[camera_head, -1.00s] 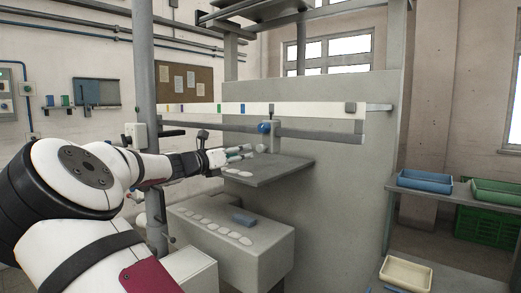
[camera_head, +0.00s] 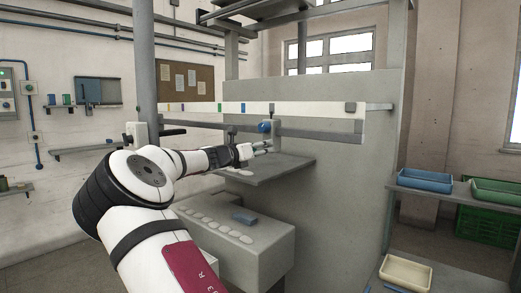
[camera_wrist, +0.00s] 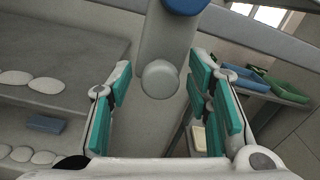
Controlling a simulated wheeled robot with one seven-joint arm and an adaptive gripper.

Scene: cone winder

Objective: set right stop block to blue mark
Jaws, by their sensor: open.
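A white scale strip (camera_head: 300,111) runs along the top of a grey rail (camera_head: 320,134), with coloured marks. The blue mark (camera_head: 243,107) shows on the strip, a little left of the blue knob. The right stop block (camera_head: 277,127) sits on the rail with a blue knob (camera_head: 264,127). My gripper (camera_head: 262,147) is open just below the blue knob. In the wrist view, a grey round end (camera_wrist: 160,79) lies between the open teal-padded fingers, with no contact visible. The blue knob (camera_wrist: 185,4) shows at the top edge. The fingertips' depth is unclear.
A grey shelf (camera_head: 270,171) lies close below my gripper. A lower ledge (camera_head: 270,240) holds white pieces and a blue block (camera_head: 243,218). Bins (camera_head: 425,180) stand on a right-hand table.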

